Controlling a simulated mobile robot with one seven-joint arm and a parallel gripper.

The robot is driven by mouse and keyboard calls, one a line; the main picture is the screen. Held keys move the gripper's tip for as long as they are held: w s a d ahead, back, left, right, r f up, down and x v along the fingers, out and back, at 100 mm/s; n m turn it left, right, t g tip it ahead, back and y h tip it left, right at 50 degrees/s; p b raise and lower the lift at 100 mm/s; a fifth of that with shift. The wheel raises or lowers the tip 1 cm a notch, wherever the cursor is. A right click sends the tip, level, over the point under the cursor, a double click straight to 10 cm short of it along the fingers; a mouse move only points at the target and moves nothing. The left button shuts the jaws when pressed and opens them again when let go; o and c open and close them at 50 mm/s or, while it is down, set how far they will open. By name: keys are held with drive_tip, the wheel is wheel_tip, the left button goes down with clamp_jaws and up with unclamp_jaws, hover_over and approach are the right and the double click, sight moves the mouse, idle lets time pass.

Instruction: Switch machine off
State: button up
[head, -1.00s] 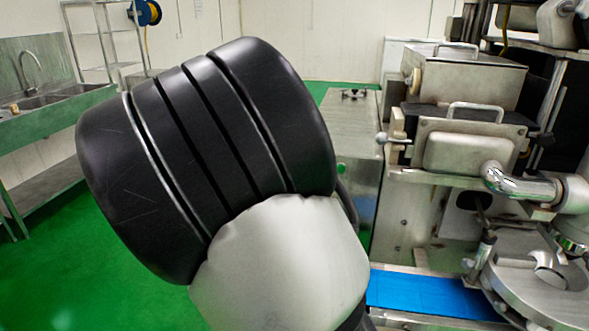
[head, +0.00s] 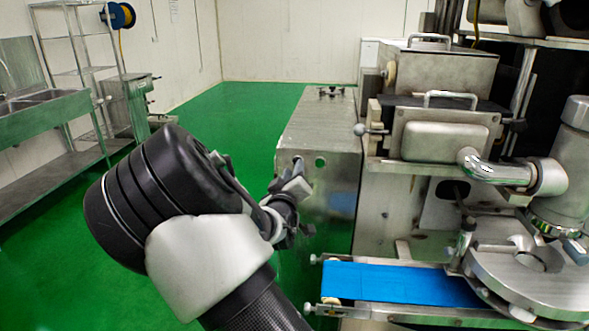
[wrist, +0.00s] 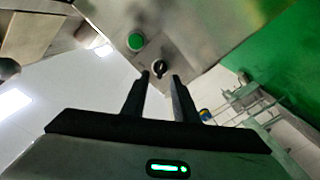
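The machine (head: 440,140) is a large steel unit on the right in the head view. The end panel of its steel cabinet (head: 330,195) carries a round green button (head: 319,163), also seen in the wrist view (wrist: 135,41). Beside the button, a black rotary switch (wrist: 159,67) shows in the wrist view; in the head view I cannot make it out behind my gripper. My gripper (head: 295,182) is in front of this panel. In the wrist view its fingers (wrist: 161,77) are apart and empty, with the switch just beyond the gap between their tips. I cannot tell whether they touch it.
A blue conveyor belt (head: 400,285) runs below and right of my gripper, with a metal frame end near my arm. A steel sink bench (head: 55,125) and a wire shelf (head: 80,65) stand at the left. The green floor (head: 230,130) between is open.

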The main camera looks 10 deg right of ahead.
drive_tip(key=shift+x, duration=1.65)
clamp_jaws()
